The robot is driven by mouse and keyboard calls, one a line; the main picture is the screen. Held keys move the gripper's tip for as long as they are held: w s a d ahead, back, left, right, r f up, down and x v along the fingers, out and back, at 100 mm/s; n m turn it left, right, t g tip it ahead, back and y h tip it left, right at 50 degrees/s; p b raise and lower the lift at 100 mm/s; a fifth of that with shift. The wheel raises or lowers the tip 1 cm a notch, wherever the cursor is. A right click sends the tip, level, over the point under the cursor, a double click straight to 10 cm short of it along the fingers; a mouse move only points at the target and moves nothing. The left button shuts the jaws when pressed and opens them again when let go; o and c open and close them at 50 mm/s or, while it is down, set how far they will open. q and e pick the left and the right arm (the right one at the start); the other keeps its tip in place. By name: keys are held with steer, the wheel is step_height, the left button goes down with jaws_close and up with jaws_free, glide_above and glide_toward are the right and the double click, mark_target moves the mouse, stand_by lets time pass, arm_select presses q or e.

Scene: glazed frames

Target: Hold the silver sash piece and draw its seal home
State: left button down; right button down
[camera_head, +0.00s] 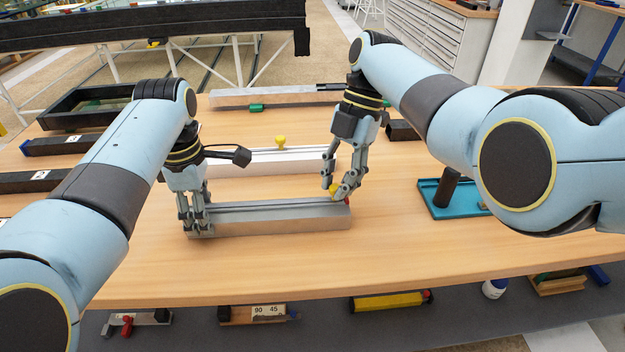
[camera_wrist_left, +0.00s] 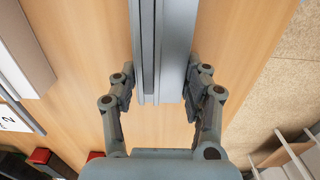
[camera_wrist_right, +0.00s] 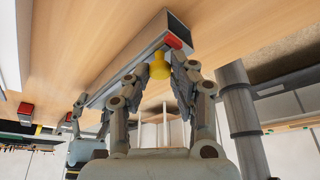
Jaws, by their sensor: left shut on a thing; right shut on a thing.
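The silver sash piece (camera_head: 275,220) lies lengthwise on the bench, with a dark groove along its top. My left gripper (camera_head: 197,226) is shut across its left end; in the left wrist view a finger stands on each side of the piece (camera_wrist_left: 171,55). My right gripper (camera_head: 338,194) is over the right end, shut on a yellow knob (camera_wrist_right: 160,67). The knob sits on top near a red end bit (camera_wrist_right: 173,41). How far the seal lies in the groove cannot be told.
A white piece (camera_head: 240,164) with a yellow knob lies just behind. A longer silver piece (camera_head: 265,96) lies at the back. A teal tray (camera_head: 430,200) with a dark cylinder is at right. The bench front is clear.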

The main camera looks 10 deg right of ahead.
arm_select(q)
steer(key=shift+a, duration=0.1)
arm_select(e)
steer(key=shift+d, duration=0.4)
arm_select(q)
steer(key=shift+a, duration=0.15)
arm_select(e)
steer(key=c, duration=1.1)
jaws_free()
steer(key=shift+c, duration=0.2)
arm_select(q)
steer(key=shift+d, duration=0.2)
arm_select(e)
steer(key=v, duration=0.7)
steer(key=shift+r, duration=0.2)
